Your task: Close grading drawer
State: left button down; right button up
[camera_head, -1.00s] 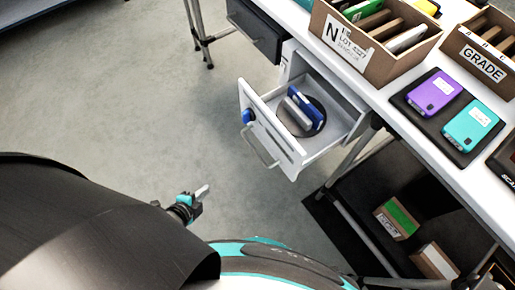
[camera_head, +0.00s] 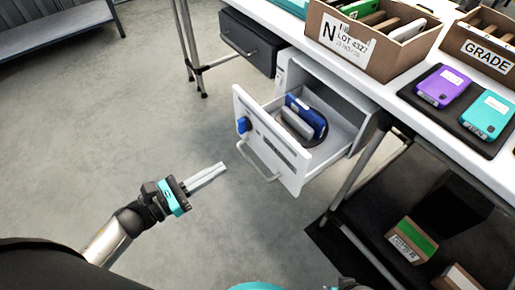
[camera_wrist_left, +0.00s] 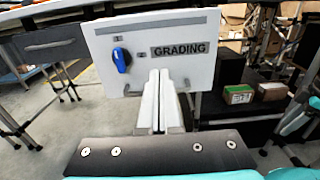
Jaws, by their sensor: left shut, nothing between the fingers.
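The white grading drawer (camera_head: 268,142) is pulled open under the table in the head view. It holds blue and grey items (camera_head: 303,120) on a dark round base. Its front has a bar handle (camera_head: 262,165) and a blue knob (camera_head: 243,124). In the left wrist view the drawer front (camera_wrist_left: 190,70) faces me, with a GRADING label (camera_wrist_left: 179,50) and the blue knob (camera_wrist_left: 121,60). My left gripper (camera_head: 223,167) is shut and empty, its fingertips a little left of the handle and pointing at the front. It also shows in the wrist view (camera_wrist_left: 160,75). My right gripper is not in view.
A dark closed drawer (camera_head: 252,45) sits left of the white one. The white table (camera_head: 440,115) carries a lot carton (camera_head: 365,45), a GRADE carton (camera_head: 480,45) and a black mat with purple and teal devices. Cartons (camera_head: 411,241) stand low at right. The floor in front is clear.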

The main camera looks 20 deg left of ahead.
pick_arm(q)
jog(key=b, duration=0.2)
send_near(268, 140)
jog(key=x, duration=0.5)
jog(key=shift+w+f, duration=0.1)
jog(key=shift+w, duration=0.05)
jog(key=shift+x, duration=0.8)
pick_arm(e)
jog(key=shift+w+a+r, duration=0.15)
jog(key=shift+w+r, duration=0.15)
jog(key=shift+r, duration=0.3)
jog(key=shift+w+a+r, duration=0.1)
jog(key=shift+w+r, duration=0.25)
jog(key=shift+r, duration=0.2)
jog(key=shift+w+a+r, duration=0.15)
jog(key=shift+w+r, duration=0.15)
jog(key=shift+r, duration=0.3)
pick_arm(q)
jog(key=shift+d, duration=0.1)
